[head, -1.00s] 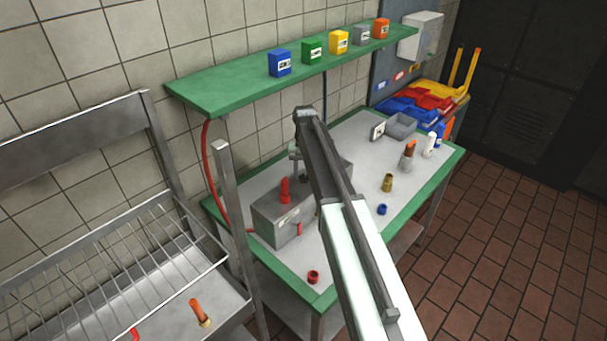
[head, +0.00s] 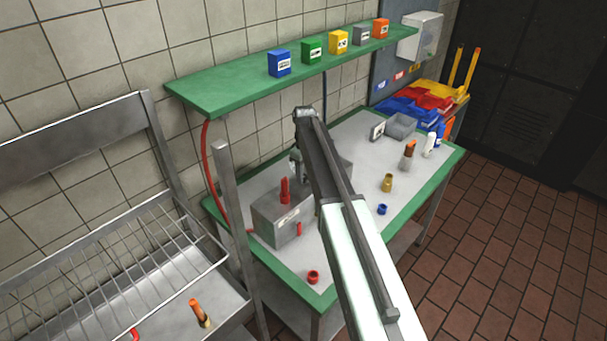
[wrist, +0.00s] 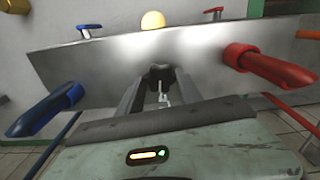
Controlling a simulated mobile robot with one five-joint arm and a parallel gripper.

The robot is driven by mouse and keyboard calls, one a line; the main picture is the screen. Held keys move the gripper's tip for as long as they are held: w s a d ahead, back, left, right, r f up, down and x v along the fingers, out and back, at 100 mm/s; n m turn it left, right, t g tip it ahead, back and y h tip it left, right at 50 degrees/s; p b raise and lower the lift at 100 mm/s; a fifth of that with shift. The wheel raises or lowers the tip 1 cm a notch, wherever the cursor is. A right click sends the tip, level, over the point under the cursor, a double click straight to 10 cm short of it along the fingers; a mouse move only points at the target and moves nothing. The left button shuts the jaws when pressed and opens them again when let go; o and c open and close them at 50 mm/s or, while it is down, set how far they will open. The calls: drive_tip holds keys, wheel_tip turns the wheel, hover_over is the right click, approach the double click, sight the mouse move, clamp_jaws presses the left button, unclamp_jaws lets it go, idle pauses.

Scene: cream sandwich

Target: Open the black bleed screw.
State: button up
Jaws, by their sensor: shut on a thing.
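A dark, blackish knob, seemingly the black bleed screw (wrist: 161,71), sits at the face of a steel box (wrist: 110,60) in the wrist view. My gripper (wrist: 160,84) is shut on it, one finger on each side; the fingers cover part of it. In the head view the steel box (head: 268,222) stands on the green-edged table. My gripper (head: 294,164) is at the box's back part there, largely hidden by my arm, and the screw is not visible.
In the wrist view a red nozzle (wrist: 270,66) juts out right of my gripper and a blue nozzle (wrist: 45,110) left. A green shelf (head: 230,88) with several small boxes hangs above. Small fittings, including a brass one (head: 387,183), stand on the table's right.

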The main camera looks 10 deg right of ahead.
drive_tip(key=shift+s+n, duration=0.1)
drive_tip(key=shift+n, duration=0.6)
drive_tip(key=o, duration=1.4)
drive_tip(key=shift+c, duration=0.2)
wheel_tip(320, 180, up, 8)
drive_tip(key=p, duration=0.8)
drive_tip(key=shift+f, duration=0.1)
